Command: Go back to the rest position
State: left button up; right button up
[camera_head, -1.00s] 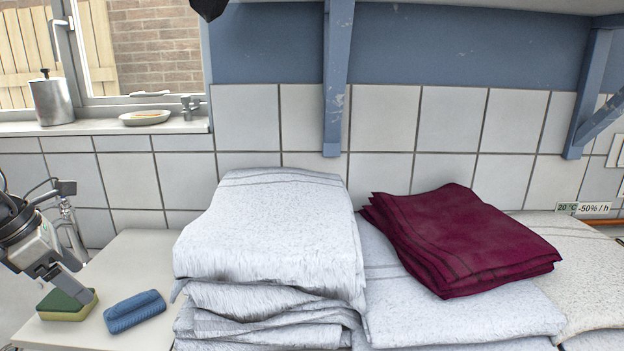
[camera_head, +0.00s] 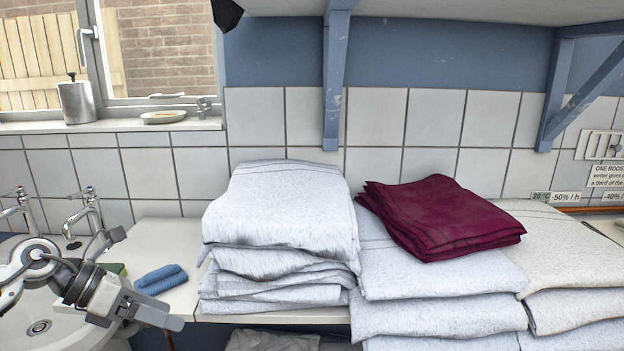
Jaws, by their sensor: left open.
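My left gripper (camera_head: 159,318) shows at the lower left, in front of the sink and the counter's front edge. It is open, with nothing seen between its fingers, and points to the right. It is apart from the towel stacks. My right gripper is not in the view. A stack of white towels (camera_head: 280,210) stands on the counter (camera_head: 165,236) right of the left gripper. A folded dark red towel (camera_head: 440,215) lies on the white towels to the right.
A blue rolled cloth (camera_head: 161,279) lies on the counter, with a green sponge (camera_head: 113,269) partly hidden behind my arm. A sink (camera_head: 60,325) with taps (camera_head: 88,205) is at the left. A blue shelf bracket (camera_head: 336,80) hangs above the stacks.

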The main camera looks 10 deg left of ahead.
pick_arm(q)
jog(key=s+d+f+n+t+h, duration=0.25)
jog(key=d+n+t+h, duration=0.35)
jog(key=d+n, duration=0.6)
jog(key=s+d+f+n+y, duration=0.1)
jog(key=s+f+n+y, duration=0.5)
jog(key=f+n, duration=0.4)
jog(key=s+d+f+n+y, duration=0.2)
jog(key=s+f+n+y, duration=0.4)
jog(key=n, duration=1.2)
notch_tip(320, 180, down, 4)
jog(key=shift+s+f, duration=0.1)
jog(key=shift+s, duration=1.1)
